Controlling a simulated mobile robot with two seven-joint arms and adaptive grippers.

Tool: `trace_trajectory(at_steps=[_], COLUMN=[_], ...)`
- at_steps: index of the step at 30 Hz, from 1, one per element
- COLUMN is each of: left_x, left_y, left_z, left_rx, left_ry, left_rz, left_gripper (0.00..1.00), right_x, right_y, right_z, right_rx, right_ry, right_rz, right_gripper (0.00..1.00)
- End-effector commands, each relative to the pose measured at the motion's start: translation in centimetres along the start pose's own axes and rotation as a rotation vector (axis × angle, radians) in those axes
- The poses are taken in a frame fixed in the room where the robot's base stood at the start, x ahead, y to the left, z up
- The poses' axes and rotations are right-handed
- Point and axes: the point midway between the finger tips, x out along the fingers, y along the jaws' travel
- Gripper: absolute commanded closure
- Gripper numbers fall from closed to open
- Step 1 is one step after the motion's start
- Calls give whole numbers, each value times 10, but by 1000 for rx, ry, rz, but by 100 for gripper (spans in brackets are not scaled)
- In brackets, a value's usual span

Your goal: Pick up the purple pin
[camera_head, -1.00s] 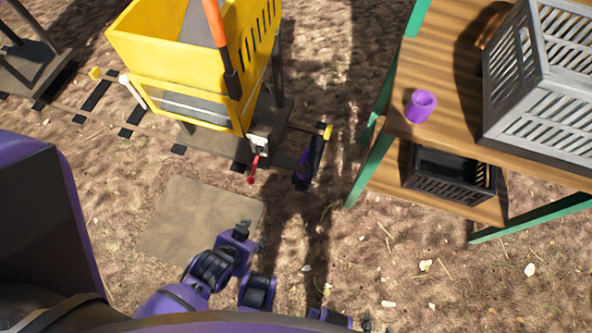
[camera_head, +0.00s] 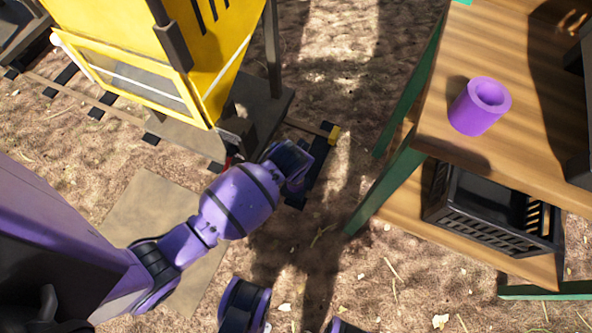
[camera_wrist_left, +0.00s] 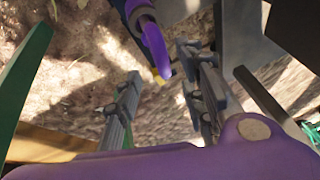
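A purple pointed piece (camera_wrist_left: 155,45), which looks like the pin, shows in the left wrist view with its tip pointing down into the space between my left gripper's fingers. My left gripper (camera_wrist_left: 160,100) is open, with one finger on each side below the tip. I see no clear contact. In the head view my left arm reaches over the end of the track beside the yellow hopper, and its wrist hides the pin and the fingertips. A hollow purple cylinder (camera_head: 480,106) stands on the wooden table. My right gripper is not in view.
The yellow hopper (camera_head: 205,60) stands left of my left wrist. A wooden table (camera_head: 450,145) with green legs is to the right, with a black crate (camera_head: 490,212) on its lower shelf. Open ground lies in front.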

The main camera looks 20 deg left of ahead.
Motion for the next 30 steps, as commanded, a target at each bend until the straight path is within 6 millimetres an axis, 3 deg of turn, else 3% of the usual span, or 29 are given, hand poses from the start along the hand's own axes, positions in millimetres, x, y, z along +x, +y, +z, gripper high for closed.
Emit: trace_trajectory(at_steps=[12, 20, 28, 30], left_x=[54, 56, 56, 56], left_y=[-3, -4, -4, -4], left_z=[3, 0, 1, 1], left_rx=[0, 0, 0, 0], left_ry=[-2, 2, 1, 1], left_rz=[1, 1, 2, 2], left_gripper=[63, 63, 97, 100], right_x=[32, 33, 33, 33], right_y=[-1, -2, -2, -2], right_z=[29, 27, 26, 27], right_rx=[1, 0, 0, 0], right_ry=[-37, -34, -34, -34], right_rz=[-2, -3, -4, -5], right_gripper=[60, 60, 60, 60])
